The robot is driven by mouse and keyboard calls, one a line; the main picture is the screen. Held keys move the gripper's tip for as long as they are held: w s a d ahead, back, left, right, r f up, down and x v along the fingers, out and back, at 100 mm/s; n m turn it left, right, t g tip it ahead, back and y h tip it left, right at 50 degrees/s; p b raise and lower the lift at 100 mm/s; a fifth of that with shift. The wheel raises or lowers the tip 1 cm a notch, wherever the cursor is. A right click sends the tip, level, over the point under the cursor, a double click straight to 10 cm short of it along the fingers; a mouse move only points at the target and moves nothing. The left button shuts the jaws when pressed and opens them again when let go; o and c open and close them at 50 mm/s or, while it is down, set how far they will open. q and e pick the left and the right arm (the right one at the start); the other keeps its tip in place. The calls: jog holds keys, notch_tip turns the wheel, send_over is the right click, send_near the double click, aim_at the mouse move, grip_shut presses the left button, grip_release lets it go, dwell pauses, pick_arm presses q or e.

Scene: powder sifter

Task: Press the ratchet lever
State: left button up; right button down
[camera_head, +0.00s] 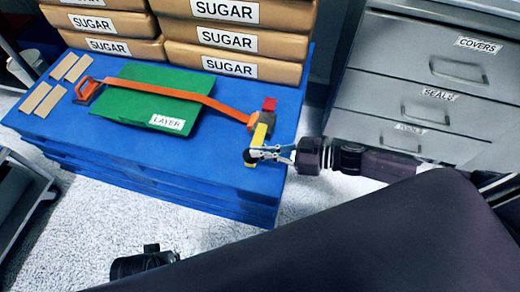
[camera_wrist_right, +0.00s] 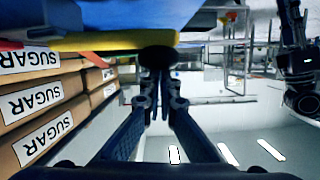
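The ratchet lever (camera_head: 260,132) is a yellow bar on the near right corner of the blue stack, beside a red block and the orange strap's end. In the right wrist view the lever (camera_wrist_right: 110,41) runs across the top and ends in a dark rounded tip. My right gripper (camera_head: 252,155) is at the lever's near end. In the wrist view its fingertips (camera_wrist_right: 160,76) are together, just by that dark tip, with nothing seen between them. I cannot tell whether they touch it. A dark part at the bottom of the head view may be my left gripper (camera_head: 145,262); its fingers are not clear.
The orange strap (camera_head: 165,90) crosses a green LAYER sheet (camera_head: 125,115) on the blue stack (camera_head: 215,160). Sugar sacks (camera_head: 235,40) stand behind. A grey drawer cabinet (camera_head: 400,95) is at the right. Cardboard strips (camera_head: 50,100) lie at the far left.

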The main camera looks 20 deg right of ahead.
jog(key=shift+s+f, duration=0.3)
jog(key=shift+f, duration=0.1)
jog(key=shift+s+d, duration=0.15)
jog(key=shift+d, duration=0.1)
jog(key=r+v, duration=0.1)
jog(key=v, duration=1)
jog(key=shift+d, duration=0.15)
dwell(0.9)
